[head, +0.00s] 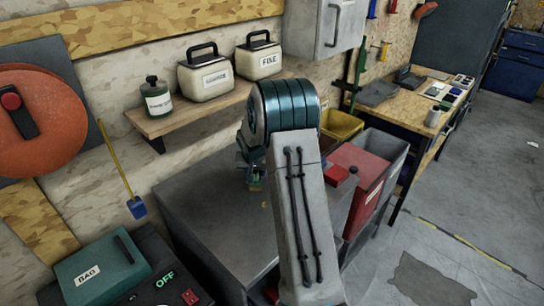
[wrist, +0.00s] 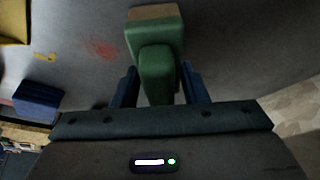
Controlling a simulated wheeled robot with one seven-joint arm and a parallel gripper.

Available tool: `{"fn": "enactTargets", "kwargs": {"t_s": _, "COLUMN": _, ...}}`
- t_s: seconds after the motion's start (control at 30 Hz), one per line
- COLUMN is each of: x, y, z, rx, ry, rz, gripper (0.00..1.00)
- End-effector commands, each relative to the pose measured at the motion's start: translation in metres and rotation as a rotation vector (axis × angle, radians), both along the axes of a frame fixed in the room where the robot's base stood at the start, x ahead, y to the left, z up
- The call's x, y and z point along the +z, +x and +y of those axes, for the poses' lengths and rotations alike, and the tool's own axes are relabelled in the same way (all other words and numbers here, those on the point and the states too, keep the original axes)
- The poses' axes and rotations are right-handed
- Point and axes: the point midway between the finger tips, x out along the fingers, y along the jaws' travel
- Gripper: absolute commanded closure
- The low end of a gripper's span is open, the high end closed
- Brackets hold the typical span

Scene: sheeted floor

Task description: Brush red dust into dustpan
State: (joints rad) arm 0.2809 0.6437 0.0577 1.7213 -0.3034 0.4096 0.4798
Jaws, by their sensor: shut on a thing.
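My gripper (wrist: 158,85) is shut on a green brush (wrist: 160,65), with a dark finger on each side of its handle. The brush's tan bristle end (wrist: 155,12) points away from my gripper. A faint patch of red dust (wrist: 100,48) lies on the grey surface to the left of the brush in the wrist view, apart from it. In the head view my gripper (head: 248,172) is over the grey worktop (head: 205,205), partly hidden by my arm. No dustpan can be clearly made out. The dust is not visible in the head view.
A blue block-like thing (wrist: 37,97) and a yellow thing (wrist: 12,22) are at the left in the wrist view. A yellow bin (head: 342,126) and a red bin (head: 352,180) stand right of my arm. A shelf (head: 160,122) with containers is on the wall. The worktop's left part is clear.

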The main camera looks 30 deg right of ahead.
Motion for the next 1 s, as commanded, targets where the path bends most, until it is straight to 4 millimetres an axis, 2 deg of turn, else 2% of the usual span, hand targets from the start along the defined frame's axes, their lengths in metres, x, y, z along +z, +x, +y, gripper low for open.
{"fn": "enactTargets", "kwargs": {"t_s": 0.07, "x": -0.001, "y": 0.002, "z": 0.003, "rx": 0.000, "ry": 0.000, "rz": 0.000, "gripper": 0.82}}
{"fn": "enactTargets", "kwargs": {"t_s": 0.17, "x": 0.013, "y": 0.003, "z": 0.003, "rx": 0.000, "ry": 0.000, "rz": -0.002, "gripper": 0.82}}
{"fn": "enactTargets", "kwargs": {"t_s": 0.2, "x": 0.024, "y": 0.003, "z": 0.004, "rx": 0.004, "ry": -0.002, "rz": -0.005, "gripper": 0.82}}
{"fn": "enactTargets", "kwargs": {"t_s": 0.4, "x": 0.039, "y": 0.005, "z": 0.013, "rx": 0.017, "ry": -0.001, "rz": -0.002, "gripper": 0.82}}
{"fn": "enactTargets", "kwargs": {"t_s": 0.7, "x": 0.066, "y": 0.004, "z": 0.012, "rx": 0.015, "ry": -0.001, "rz": -0.002, "gripper": 0.82}}
{"fn": "enactTargets", "kwargs": {"t_s": 1.0, "x": 0.080, "y": 0.004, "z": 0.011, "rx": 0.015, "ry": -0.001, "rz": 0.000, "gripper": 0.82}}
